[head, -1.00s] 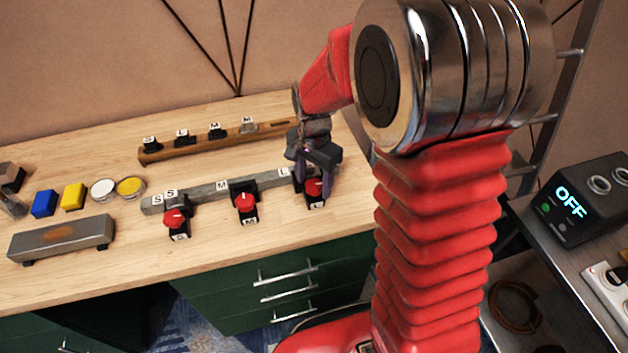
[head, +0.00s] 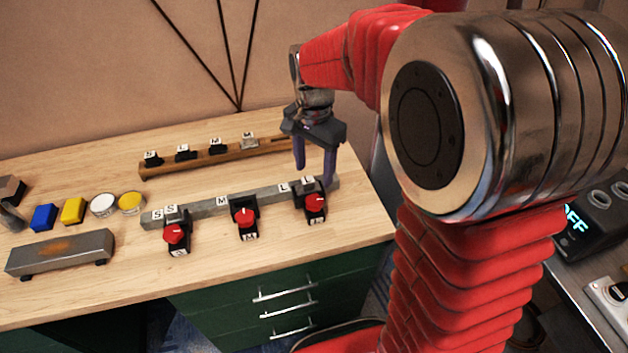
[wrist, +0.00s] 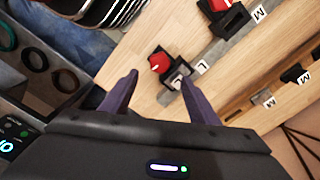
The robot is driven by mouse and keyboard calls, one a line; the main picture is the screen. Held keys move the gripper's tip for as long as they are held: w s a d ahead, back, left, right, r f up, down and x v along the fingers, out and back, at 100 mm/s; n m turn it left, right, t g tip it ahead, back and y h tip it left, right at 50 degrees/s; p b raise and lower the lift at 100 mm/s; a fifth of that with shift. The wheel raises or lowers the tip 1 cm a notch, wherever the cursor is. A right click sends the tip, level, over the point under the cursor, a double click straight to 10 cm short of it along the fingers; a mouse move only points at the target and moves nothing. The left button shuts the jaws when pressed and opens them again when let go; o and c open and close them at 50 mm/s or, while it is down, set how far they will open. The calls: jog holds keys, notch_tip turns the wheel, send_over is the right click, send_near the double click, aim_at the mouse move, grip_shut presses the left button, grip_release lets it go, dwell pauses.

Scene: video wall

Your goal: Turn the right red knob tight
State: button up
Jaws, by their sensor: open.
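The right red knob (head: 315,202) sits on a black block marked L at the right end of a grey bar (head: 208,204) on the workbench. My gripper (head: 315,180) is open and empty, fingers pointing down, above and just behind this knob. It is apart from the knob. The middle red knob (head: 245,217) and left red knob (head: 175,234) sit on similar black blocks along the bar.
A wooden rail (head: 200,160) with several black blocks lies behind the bar. A grey metal block (head: 62,253), blue block (head: 44,217), yellow block (head: 73,211) and round tins stand at the left. Bare bench lies in front of the knobs, above green drawers (head: 280,300).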

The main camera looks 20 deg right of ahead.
jog(key=shift+r, duration=1.5)
jog(key=s+r+n+t, duration=0.2)
jog(key=s+n, duration=0.3)
jog(key=s, duration=0.4)
jog(key=s+r+n+t, duration=0.3)
jog(key=s+n, duration=0.3)
jog(key=s, duration=0.4)
jog(key=shift+r+t, duration=0.3)
jog(key=shift+r, duration=0.1)
jog(key=shift+s, duration=0.1)
